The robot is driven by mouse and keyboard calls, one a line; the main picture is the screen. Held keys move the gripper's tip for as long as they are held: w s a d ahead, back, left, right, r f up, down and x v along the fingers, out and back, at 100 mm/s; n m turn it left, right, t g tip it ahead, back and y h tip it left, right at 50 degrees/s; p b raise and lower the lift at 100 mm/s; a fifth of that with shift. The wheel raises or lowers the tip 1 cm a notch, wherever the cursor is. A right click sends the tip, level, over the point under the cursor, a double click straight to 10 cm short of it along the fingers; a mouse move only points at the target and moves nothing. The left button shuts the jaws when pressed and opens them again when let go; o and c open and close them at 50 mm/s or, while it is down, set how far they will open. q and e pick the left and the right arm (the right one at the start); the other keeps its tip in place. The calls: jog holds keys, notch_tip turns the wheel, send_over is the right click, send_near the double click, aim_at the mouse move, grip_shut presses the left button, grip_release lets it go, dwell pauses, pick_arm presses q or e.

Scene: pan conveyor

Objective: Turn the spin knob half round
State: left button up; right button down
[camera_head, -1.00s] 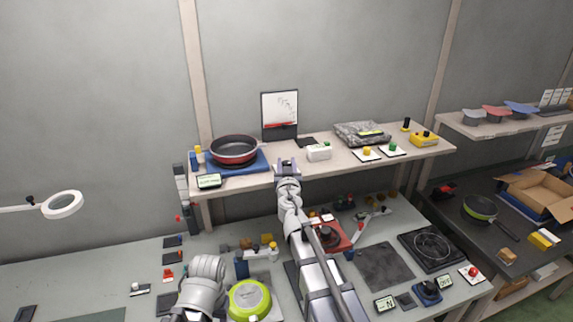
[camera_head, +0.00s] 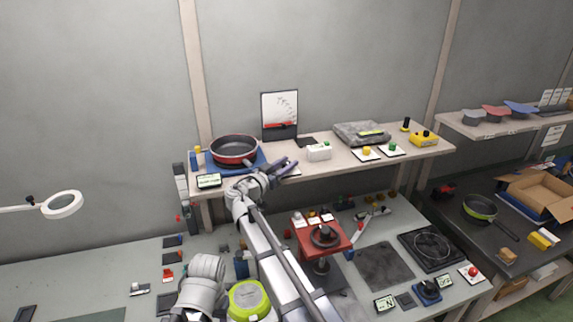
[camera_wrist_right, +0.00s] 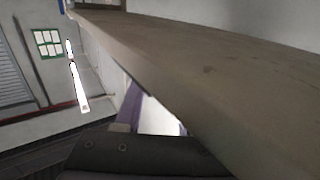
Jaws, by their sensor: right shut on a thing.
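A red unit (camera_head: 302,241) with a black ring and a round black knob (camera_head: 325,232) stands on the bench beside my right arm. A blue unit with a black knob (camera_head: 430,287) stands at the bench's front right. I cannot tell which is the spin knob. My right gripper (camera_head: 284,167) is at the shelf's front edge, away from both knobs. Its purple fingers (camera_wrist_right: 150,112) are shut on a white thing (camera_wrist_right: 158,117), only partly seen, close to the shelf's edge. My left arm shows at the lower left; its gripper is out of view.
The shelf (camera_head: 345,160) carries a red-rimmed pan (camera_head: 234,150), a grey slab and several small buttons. A dark mat (camera_head: 385,265) lies bare right of the red unit.

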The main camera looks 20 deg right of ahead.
dwell(0.5)
jog(key=c, duration=0.5)
grip_release()
jog(key=shift+v, duration=3.85)
